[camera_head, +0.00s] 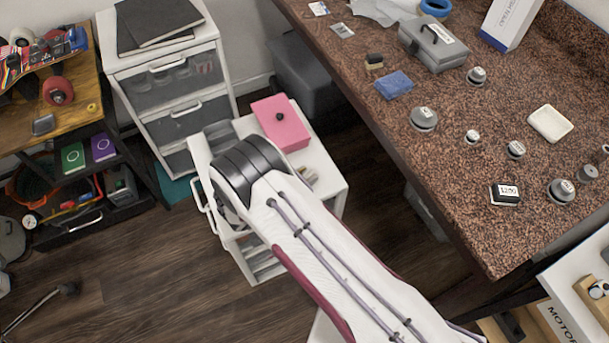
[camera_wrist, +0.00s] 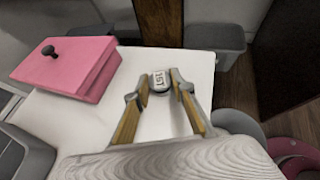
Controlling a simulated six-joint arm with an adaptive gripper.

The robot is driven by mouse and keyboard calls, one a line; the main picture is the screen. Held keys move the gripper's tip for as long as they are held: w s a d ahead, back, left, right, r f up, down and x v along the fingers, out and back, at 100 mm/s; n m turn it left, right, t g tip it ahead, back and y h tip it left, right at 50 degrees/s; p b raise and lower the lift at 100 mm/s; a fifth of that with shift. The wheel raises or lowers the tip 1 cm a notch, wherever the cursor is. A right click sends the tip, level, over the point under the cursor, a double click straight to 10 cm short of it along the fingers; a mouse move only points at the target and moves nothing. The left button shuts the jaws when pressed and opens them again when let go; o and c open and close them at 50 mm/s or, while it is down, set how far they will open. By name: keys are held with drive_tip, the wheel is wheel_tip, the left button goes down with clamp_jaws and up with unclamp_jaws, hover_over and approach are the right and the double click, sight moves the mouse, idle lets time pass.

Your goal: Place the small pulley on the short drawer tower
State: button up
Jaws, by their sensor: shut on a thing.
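The small pulley (camera_wrist: 158,81), a grey round piece with a white label, sits between the fingertips of my gripper (camera_wrist: 159,86) in the wrist view. My gripper is shut on it. Both are over the white top of the short drawer tower (camera_wrist: 75,122). Whether the pulley touches that top or hangs just above it, I cannot tell. In the head view the short drawer tower (camera_head: 327,170) stands on the floor, partly hidden by my arm. The pulley cannot be made out there.
A pink box with a dark knob (camera_head: 281,124) takes up part of the short tower's top. A taller drawer tower (camera_head: 184,84) stands behind it. The speckled worktop (camera_head: 450,180) at right holds several similar grey pieces, a grey case (camera_head: 433,44) and a white dish (camera_head: 549,123).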

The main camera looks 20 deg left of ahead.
drive_tip(key=shift+f, duration=0.2)
drive_tip(key=o, duration=1.1)
drive_tip(key=shift+r, duration=0.15)
drive_tip(key=shift+s+r, duration=0.15)
drive_tip(key=v, duration=1.1)
drive_tip(key=shift+s+a+r, duration=0.1)
drive_tip(key=shift+s+r, duration=0.05)
drive_tip(key=shift+s, duration=0.2)
drive_tip(key=shift+w, duration=0.1)
